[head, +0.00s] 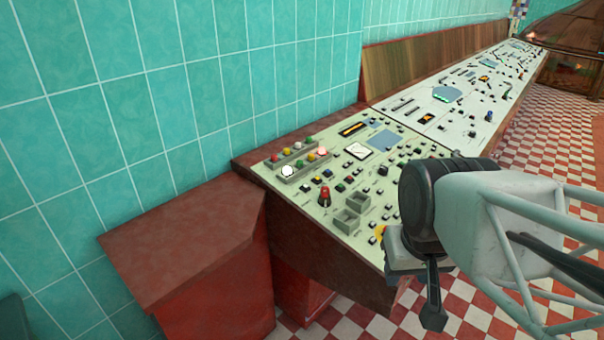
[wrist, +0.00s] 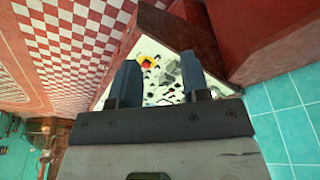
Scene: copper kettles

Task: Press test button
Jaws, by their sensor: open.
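The cream control panel (head: 338,222) is covered with small buttons, lamps and switches. I cannot read the labels, so I cannot tell which one is the test button. A red button on a yellow base (wrist: 147,61) shows in the wrist view, near the left fingertip. Its yellow edge (head: 380,231) is partly covered by my arm in the head view. My gripper (wrist: 160,74) is open and empty, with two blue-grey fingers apart and the panel visible between them. It is at the panel's near right edge. Contact cannot be judged.
A red lever-like knob (head: 324,196) stands up from the panel, with grey square boxes (head: 346,220) beside it. A lower red cabinet (head: 190,245) is at left, against the teal tiled wall (head: 120,110). The checkered floor (head: 475,318) is open at right.

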